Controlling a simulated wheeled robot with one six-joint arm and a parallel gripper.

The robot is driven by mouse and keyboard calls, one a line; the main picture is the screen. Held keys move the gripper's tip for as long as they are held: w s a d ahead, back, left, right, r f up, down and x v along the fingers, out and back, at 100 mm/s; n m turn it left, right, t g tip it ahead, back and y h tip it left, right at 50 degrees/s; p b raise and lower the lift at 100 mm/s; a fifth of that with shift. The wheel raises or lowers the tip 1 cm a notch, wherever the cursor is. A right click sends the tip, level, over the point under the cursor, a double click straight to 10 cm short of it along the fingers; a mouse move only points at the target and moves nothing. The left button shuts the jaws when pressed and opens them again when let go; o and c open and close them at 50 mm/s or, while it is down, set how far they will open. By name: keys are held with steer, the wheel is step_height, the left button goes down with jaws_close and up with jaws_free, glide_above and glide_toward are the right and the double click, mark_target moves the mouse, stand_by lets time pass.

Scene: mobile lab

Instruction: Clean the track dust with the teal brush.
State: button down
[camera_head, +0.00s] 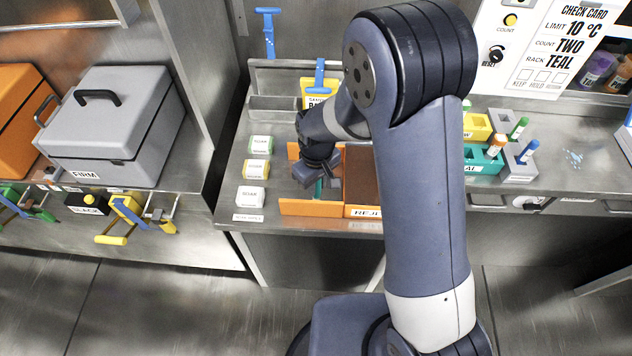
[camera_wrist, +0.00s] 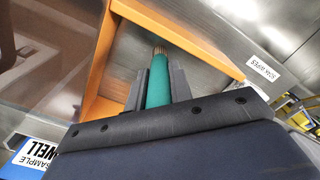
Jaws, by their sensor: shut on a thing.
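My gripper (camera_head: 318,174) is low over the orange-walled tray (camera_head: 310,208) on the middle counter. It is shut on a teal cylindrical handle, which I take for the teal brush (camera_wrist: 158,88). In the wrist view the handle stands between the two fingers (camera_wrist: 158,90), with a short brown end beyond them. In the head view only a bit of teal shows below the fingers; the arm and gripper hide the rest. Pale blue specks, likely the dust (camera_head: 573,158), lie on the counter at the right.
A teal rack (camera_head: 482,160) and a grey rack (camera_head: 520,162) with capped tubes stand between my arm and the specks. A brown-topped reject bin (camera_head: 363,180) adjoins the tray. Small labelled boxes (camera_head: 256,170) line its left. The counter around the specks is clear.

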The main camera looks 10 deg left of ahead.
step_height(320, 180, up, 3)
steer(key=shift+s+f+p, duration=0.15)
steer(key=shift+f+p, duration=0.05)
steer(key=shift+p, duration=0.45)
steer(key=shift+r, duration=0.3)
steer(key=shift+r+p, duration=1.8)
steer(key=shift+r, duration=0.65)
